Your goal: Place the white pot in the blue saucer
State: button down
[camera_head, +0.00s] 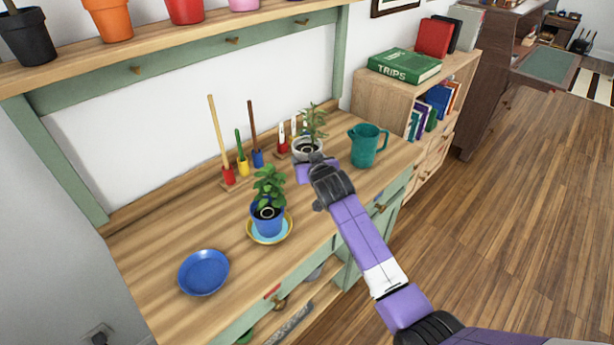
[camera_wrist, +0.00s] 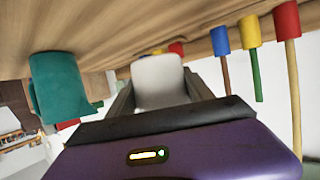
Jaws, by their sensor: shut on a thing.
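The white pot (camera_head: 307,151) with a leafy plant stands at the back of the bench top, beside the teal pitcher. It also shows in the wrist view (camera_wrist: 158,80), between the two fingers. My gripper (camera_head: 305,166) is shut on the white pot from the front. The wrist view, which is upside down, shows a finger on each side of the pot (camera_wrist: 160,92). In the head view my wrist hides part of the pot's lower side. The blue saucer (camera_head: 204,272) lies empty at the front left of the bench.
A blue potted plant (camera_head: 267,217) on a yellow-rimmed saucer (camera_head: 289,228) stands between my gripper and the blue saucer. The teal pitcher (camera_head: 366,146) is close on the right. Upright tools in coloured holders (camera_head: 243,167) line the back. A shelf (camera_head: 170,45) overhangs.

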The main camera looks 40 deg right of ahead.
jog(key=shift+f, duration=3.1)
jog(key=shift+f+b, duration=0.1)
jog(key=shift+b, duration=0.3)
jog(key=shift+c, duration=2.1)
grip_release()
jog(key=shift+f, duration=0.15)
